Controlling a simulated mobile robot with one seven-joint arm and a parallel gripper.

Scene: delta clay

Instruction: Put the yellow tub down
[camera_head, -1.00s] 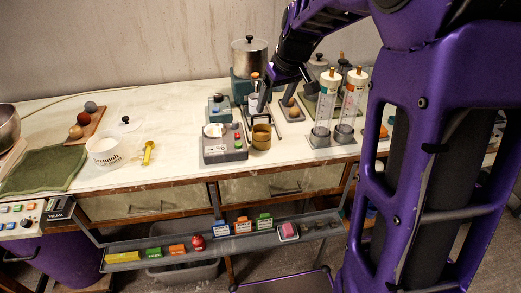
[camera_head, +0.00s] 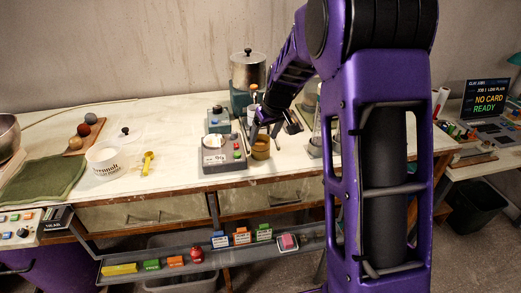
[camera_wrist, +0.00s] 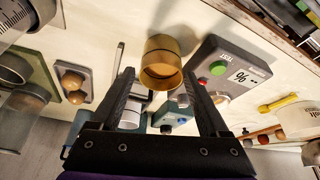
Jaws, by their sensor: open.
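The yellow tub (camera_head: 261,150) is a small amber-yellow open cup. It stands on the white bench, close to the right side of a grey box with buttons (camera_head: 224,157). In the wrist view the tub (camera_wrist: 162,65) lies ahead of my gripper, with its open mouth showing and nothing visible inside. My gripper (camera_head: 265,123) is just above and behind the tub in the head view. Its two fingers (camera_wrist: 163,85) are spread wide with nothing held between them. The tub appears in line with the gap, but I cannot tell whether either finger touches it.
The grey buttoned box (camera_wrist: 225,78) is close beside the tub. A steel pot (camera_head: 248,69) stands behind. Bare bench lies between spoon and box. A shelf (camera_head: 215,250) hangs below the front edge.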

